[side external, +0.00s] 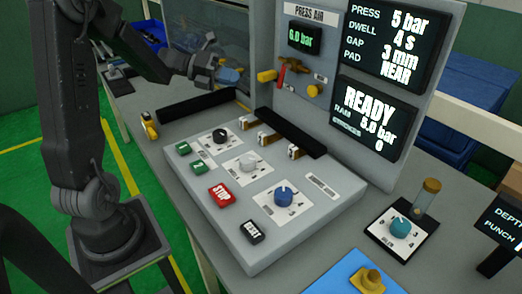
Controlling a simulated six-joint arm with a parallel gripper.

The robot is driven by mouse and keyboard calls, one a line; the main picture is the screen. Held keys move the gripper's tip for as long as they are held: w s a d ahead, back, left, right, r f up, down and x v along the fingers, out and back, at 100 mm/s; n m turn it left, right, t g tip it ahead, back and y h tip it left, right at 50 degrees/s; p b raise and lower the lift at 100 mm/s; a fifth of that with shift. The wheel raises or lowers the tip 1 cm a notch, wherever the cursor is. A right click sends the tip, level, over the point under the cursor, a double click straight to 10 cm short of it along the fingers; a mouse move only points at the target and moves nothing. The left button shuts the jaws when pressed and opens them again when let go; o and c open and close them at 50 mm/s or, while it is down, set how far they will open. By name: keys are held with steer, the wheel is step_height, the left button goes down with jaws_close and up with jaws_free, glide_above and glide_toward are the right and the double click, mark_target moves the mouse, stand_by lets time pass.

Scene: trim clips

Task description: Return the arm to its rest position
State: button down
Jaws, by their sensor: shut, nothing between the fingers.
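My gripper (228,76) is at the end of my dark arm, which reaches in from the upper left. It is above the rear left part of the press station, in front of the clear panel (215,32). Its fingertips are small and partly blurred against the background. I see nothing held between them. The gripper looks clear of the control console (290,225) below.
The console carries knobs, green buttons and a red STOP button (222,195). A panel with a red-handled valve (284,75) and display screens (388,45) stands upright behind. A knob unit (402,230) and a blue plate (345,277) are at right. Green floor lies left.

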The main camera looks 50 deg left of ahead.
steer(key=s+d+r+m+g, duration=0.1)
steer(key=s+d+m+g, duration=0.15)
steer(key=d+m, duration=0.35)
steer(key=s+d+r+m+g, duration=0.1)
steer(key=s+d+m+g, duration=0.15)
steer(key=d+m, duration=0.3)
steer(key=s+d+m+y, duration=0.45)
steer(key=s+m, duration=0.25)
steer(key=m, duration=0.7)
steer(key=s+d+m+y, duration=0.3)
steer(key=s+m+y, duration=0.35)
steer(key=m, duration=0.85)
steer(key=w+a+r+n+t, duration=0.15)
steer(key=w+a+n, duration=0.35)
steer(key=w+a, duration=0.5)
steer(key=w+a+r+n, duration=0.3)
steer(key=w+a+n, duration=0.2)
steer(key=w+a, duration=0.5)
steer(key=w+d+f, duration=0.3)
steer(key=w+f, duration=0.5)
steer(key=w, duration=0.2)
steer(key=shift+w+f, duration=0.15)
steer(key=shift+w, duration=0.05)
